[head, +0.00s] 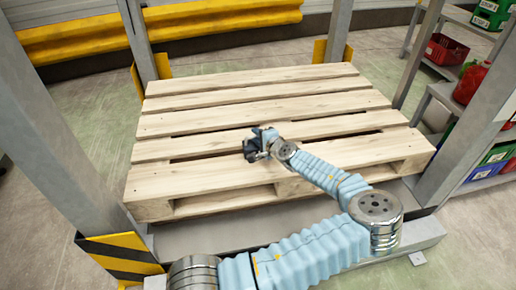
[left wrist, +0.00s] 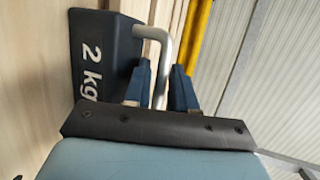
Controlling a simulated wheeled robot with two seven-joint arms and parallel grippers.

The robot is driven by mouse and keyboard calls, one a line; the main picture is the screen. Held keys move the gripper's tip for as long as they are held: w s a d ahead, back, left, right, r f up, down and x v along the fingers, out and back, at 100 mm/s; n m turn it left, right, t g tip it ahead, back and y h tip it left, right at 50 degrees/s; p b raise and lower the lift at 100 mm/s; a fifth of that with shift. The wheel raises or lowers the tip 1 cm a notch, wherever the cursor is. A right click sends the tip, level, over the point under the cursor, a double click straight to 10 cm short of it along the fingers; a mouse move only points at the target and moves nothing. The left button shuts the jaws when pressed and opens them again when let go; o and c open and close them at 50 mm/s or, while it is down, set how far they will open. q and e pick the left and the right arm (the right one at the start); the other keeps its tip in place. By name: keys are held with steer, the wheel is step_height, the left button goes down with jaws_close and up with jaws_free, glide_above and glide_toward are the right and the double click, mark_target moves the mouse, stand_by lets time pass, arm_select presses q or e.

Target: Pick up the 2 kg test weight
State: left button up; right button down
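The 2 kg test weight (left wrist: 100,60) is a dark navy block with "2 kg" in white and a bent metal handle (left wrist: 164,55). In the left wrist view the handle runs down between the two blue fingers of my left gripper (left wrist: 161,80). The fingers stand close on either side of it; I cannot tell whether they press on it. In the head view my left gripper (head: 262,141) is over the middle of the pallet, at the dark weight (head: 250,150), which it partly hides. My right gripper is not in view.
The wooden pallet (head: 210,122) is otherwise bare and lies between grey metal posts (head: 60,130). Yellow guard rails (head: 90,38) run behind. Shelves with red, green and blue bins (head: 446,50) stand at the right.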

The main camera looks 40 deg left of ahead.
arm_select(q)
steer(key=shift+c, duration=0.5)
jaws_close()
stand_by(0.7)
steer(key=shift+r, duration=0.1)
